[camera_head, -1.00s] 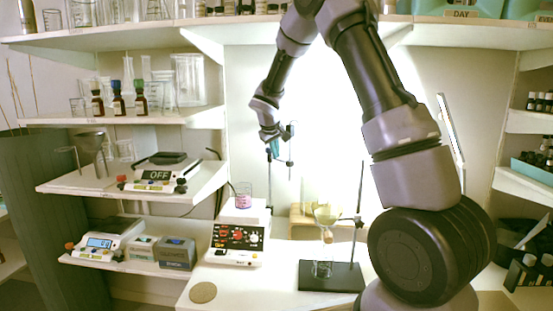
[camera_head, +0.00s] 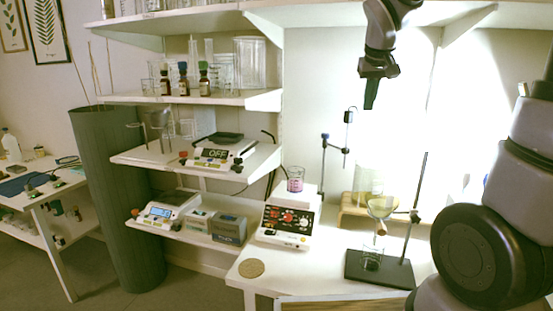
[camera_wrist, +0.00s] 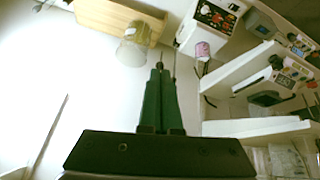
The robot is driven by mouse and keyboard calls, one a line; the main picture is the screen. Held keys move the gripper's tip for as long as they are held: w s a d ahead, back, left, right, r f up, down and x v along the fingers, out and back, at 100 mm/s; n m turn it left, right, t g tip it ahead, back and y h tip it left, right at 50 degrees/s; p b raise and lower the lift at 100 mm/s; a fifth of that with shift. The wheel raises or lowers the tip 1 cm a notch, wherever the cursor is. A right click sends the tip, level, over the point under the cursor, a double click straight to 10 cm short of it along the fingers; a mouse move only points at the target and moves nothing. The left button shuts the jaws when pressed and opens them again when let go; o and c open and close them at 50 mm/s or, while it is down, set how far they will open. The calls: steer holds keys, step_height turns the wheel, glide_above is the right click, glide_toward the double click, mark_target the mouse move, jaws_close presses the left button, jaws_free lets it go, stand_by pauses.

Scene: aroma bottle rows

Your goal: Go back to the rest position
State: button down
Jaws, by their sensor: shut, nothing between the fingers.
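My gripper (camera_head: 370,95) hangs in the air in front of the bright back wall, above the stand with the glass funnel, and points down. In the wrist view its two dark green fingers (camera_wrist: 161,100) lie side by side, shut, with nothing between them. It touches nothing that I can see. My forearm is partly out of the top of the head view.
The bench holds a hotplate (camera_head: 287,222) with a beaker of pink liquid (camera_head: 295,180) and a ring stand (camera_head: 380,268) with a funnel. Shelves at the left carry dropper bottles (camera_head: 183,80) and a balance (camera_head: 213,155). A tall green-grey cylinder (camera_head: 119,200) stands further left.

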steer(key=s+a+r+m+t+y, duration=0.1)
steer(key=s+r+m+y, duration=0.1)
steer(key=s, duration=1.7)
steer(key=shift+s+m+y, duration=0.4)
steer(key=shift+m+y, duration=0.1)
steer(key=shift+m, duration=0.4)
